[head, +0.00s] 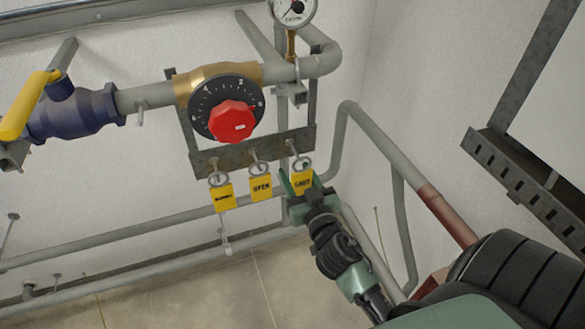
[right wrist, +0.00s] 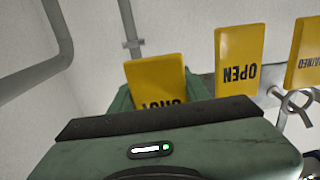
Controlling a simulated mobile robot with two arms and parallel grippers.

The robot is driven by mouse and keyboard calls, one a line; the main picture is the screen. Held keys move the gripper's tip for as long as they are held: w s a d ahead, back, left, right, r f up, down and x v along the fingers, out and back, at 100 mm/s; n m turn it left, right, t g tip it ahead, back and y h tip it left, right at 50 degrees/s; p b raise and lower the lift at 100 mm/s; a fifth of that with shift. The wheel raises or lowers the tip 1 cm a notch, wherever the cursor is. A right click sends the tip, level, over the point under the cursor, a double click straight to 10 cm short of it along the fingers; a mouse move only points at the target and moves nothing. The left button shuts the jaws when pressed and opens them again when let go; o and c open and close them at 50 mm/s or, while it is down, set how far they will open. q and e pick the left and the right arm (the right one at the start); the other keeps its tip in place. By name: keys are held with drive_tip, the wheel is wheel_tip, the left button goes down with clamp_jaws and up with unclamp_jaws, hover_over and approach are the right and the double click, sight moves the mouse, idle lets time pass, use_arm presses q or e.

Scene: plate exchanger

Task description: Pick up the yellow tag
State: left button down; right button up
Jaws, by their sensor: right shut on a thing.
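Three yellow tags hang by rings from hooks on a metal bracket (head: 235,157) in the head view. The left tag (head: 222,198) has small lettering that looks like "DRAINED" in the right wrist view (right wrist: 304,55). The middle tag (head: 261,187) reads "OPEN" and also shows in the right wrist view (right wrist: 239,55). The right tag (head: 302,181) reads "SHUT" and shows partly in the right wrist view (right wrist: 156,80). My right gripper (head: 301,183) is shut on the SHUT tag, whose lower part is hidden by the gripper. My left gripper is in neither view.
Above the bracket are a red knob (head: 232,121) on a black dial and a pressure gauge (head: 293,8). A blue valve with a yellow handle (head: 28,105) is at the left. Grey pipes (head: 130,239) run along the wall behind the tags. A slotted metal rail (head: 525,185) is at the right.

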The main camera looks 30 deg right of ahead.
drive_tip(key=b+v, duration=0.1)
drive_tip(key=v, duration=0.3)
drive_tip(key=b+v, duration=0.1)
drive_tip(key=v, duration=0.4)
drive_tip(key=shift+s+f+b, duration=0.1)
drive_tip(key=shift+f+b, duration=0.1)
drive_tip(key=shift+b, duration=0.1)
wheel_tip(320, 180, up, 14)
drive_tip(key=p, duration=1.2)
hover_over(303, 173)
drive_tip(key=v, duration=0.6)
drive_tip(key=shift+s+r, duration=0.1)
drive_tip(key=shift+s, duration=0.05)
